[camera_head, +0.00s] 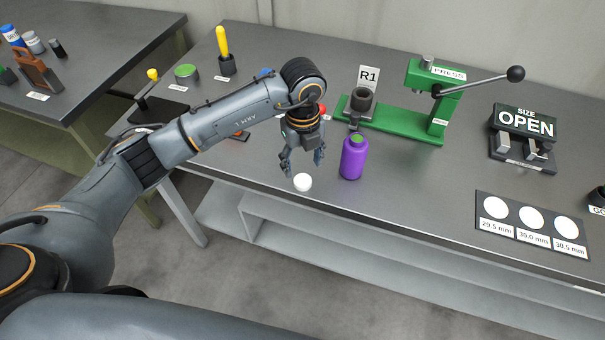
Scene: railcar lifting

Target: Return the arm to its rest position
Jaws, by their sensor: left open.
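My left arm (225,117) reaches in from the left over the grey workbench (400,190). My left gripper (303,163) points down with its fingers apart and holds nothing. It is above a small white round object (303,182) near the bench's front edge. A purple bottle (353,158) with a green top stands upright just right of the gripper, apart from it in the picture. Part of the bench behind the arm is hidden. My right gripper does not show.
A green press (432,100) with a lever and an R1 holder (361,98) stand behind. An OPEN size gauge (523,137) and a card with white discs (531,222) are at right. A yellow-handled tool (224,50) stands behind the arm. A second table (110,50) is far left.

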